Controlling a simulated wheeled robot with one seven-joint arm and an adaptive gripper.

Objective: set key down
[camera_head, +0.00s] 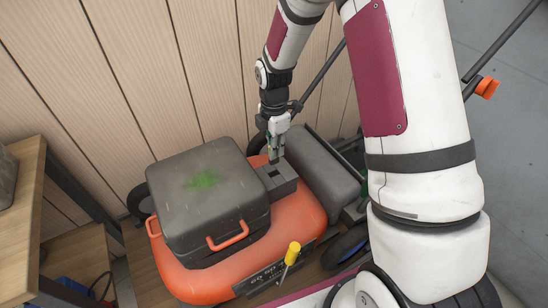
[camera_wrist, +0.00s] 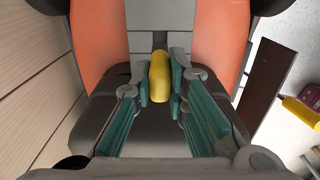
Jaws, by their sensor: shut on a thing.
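My gripper (camera_head: 276,143) points down just above the grey block (camera_head: 278,179) on top of the orange mower (camera_head: 300,212). In the wrist view my gripper (camera_wrist: 160,83) has its green-padded fingers closed on both sides of a rounded yellow piece, which I take to be the key (camera_wrist: 159,72). The key lies lengthwise between the pads. Its far end is by a dark slot in the grey part. I cannot tell whether it touches there. In the head view the key is hidden by the fingers.
A dark grey case (camera_head: 205,195) with an orange handle sits on the mower, left of my gripper. A grey rounded box (camera_head: 322,170) is close on the right. A yellow-handled tool (camera_head: 292,254) stands at the front. A plank wall (camera_head: 150,70) is behind. A wooden shelf (camera_head: 25,190) is left.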

